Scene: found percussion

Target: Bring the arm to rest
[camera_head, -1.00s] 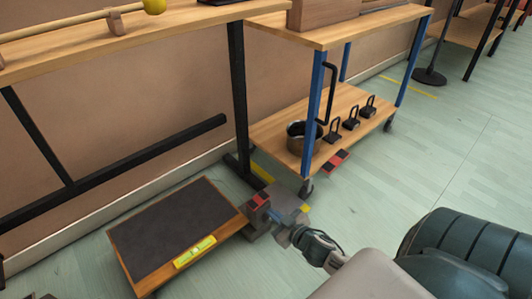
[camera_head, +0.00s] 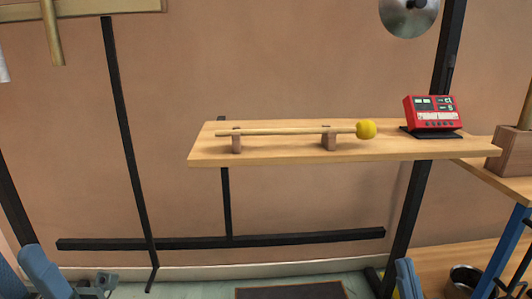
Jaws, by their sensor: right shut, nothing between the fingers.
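What shows of my right gripper (camera_head: 405,279) is a small blue-grey part at the bottom edge, right of centre, in front of the black stand leg. It is shut and empty, and most of it is cut off by the frame. A blue-grey part of my left arm (camera_head: 43,272) shows in the bottom left corner with a small grey piece beside it; its jaws cannot be made out. A mallet with a yellow ball head (camera_head: 366,130) lies across two wooden rests on the wooden shelf (camera_head: 270,154). Neither gripper touches it.
A red device with a display (camera_head: 431,112) stands at the shelf's right end. A metal disc (camera_head: 408,14) hangs above. A dark-topped low platform (camera_head: 290,292) lies below. A blue-legged cart (camera_head: 507,252) with a pot (camera_head: 464,281) stands at right.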

